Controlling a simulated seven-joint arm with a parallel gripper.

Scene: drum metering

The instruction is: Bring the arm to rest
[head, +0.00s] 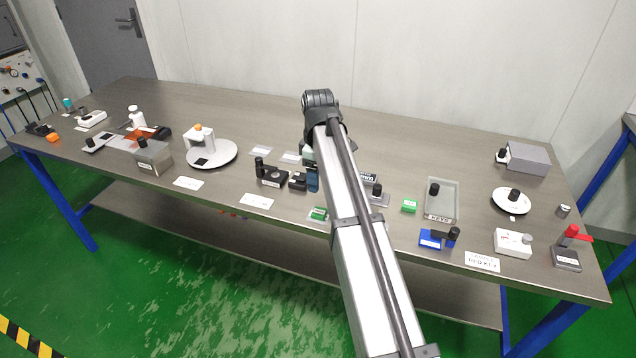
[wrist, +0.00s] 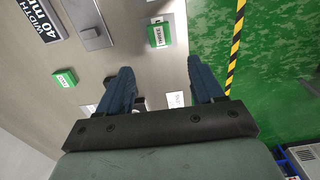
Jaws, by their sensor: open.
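My arm reaches up from the bottom of the head view over the middle of the long metal table (head: 255,115). Its upper end stands in front of the table's back part. My gripper (wrist: 160,82) shows in the wrist view with two dark blue fingers spread wide apart and nothing between them. The fingers are above the table surface near its edge, with the green floor on the right. In the head view the arm hides most of the gripper; a dark blue part (head: 312,180) shows beside the arm.
Green blocks (wrist: 158,35) (wrist: 64,78) lie below the fingers in the wrist view. A tray marked KEYS (head: 441,200), a blue block device (head: 432,240) and a red-handled device (head: 572,245) stand right of the arm. A round white plate (head: 225,153) stands left. The back middle is clear.

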